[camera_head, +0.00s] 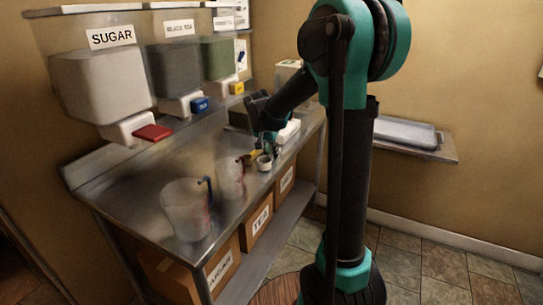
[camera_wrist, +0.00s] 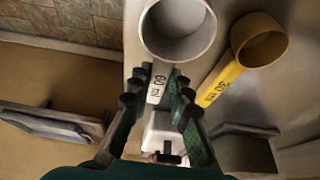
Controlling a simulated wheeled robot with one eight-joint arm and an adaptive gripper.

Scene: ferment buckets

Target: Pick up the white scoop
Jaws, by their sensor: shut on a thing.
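The white scoop (camera_wrist: 178,28) has a round cup and a flat handle marked "60 ml" in the wrist view. My gripper (camera_wrist: 160,92) is shut on its handle, one finger on each side. In the head view my gripper (camera_head: 268,140) is at the far end of the steel table, with the white scoop's cup (camera_head: 264,163) just below it. I cannot tell whether the scoop touches the table.
A yellow scoop (camera_wrist: 262,40) marked "30 ml" lies close beside the white one. Clear jugs (camera_head: 187,210) (camera_head: 230,178) stand on the table (camera_head: 150,185). Bins, one labelled SUGAR (camera_head: 105,85), hang above the table's back. Labelled boxes (camera_head: 257,222) sit below.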

